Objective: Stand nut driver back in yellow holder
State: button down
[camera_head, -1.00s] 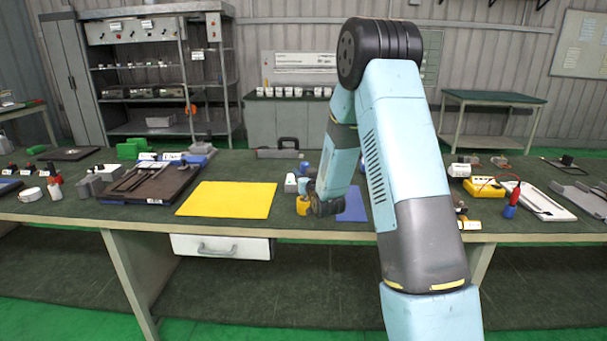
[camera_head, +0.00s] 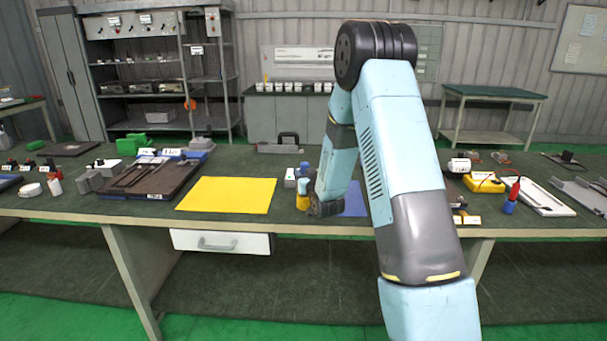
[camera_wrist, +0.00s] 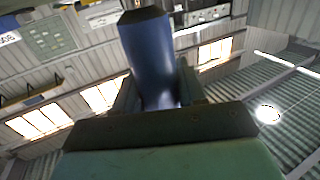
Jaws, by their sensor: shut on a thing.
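The nut driver's blue handle (camera_wrist: 150,62) with a dark end cap fills the upper middle of the wrist view. My gripper (camera_wrist: 155,98) is shut on this handle, with a dark finger on each side. In the head view, my gripper (camera_head: 318,206) is low over the bench, left of the blue mat. A small yellow holder (camera_head: 303,202) stands right beside it, partly covered by my arm end. Blue shows just above the holder. Whether the nut driver's shaft is inside the holder or only beside it cannot be told.
A yellow mat (camera_head: 228,195) lies left of the gripper, clear on top. A blue mat (camera_head: 353,200) is partly behind my arm. A dark tray (camera_head: 150,178) lies farther left. A yellow meter (camera_head: 484,182) and a red-and-blue tool (camera_head: 512,194) stand at right.

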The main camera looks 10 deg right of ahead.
jog(key=shift+f, duration=0.3)
jog(key=c, duration=0.6)
grip_release()
jog(key=shift+o, duration=0.2)
jog(key=shift+s, duration=0.1)
jog(key=s+d, duration=0.1)
jog(key=s, duration=1.2)
jog(key=shift+s, duration=0.3)
jog(key=shift+d, duration=0.1)
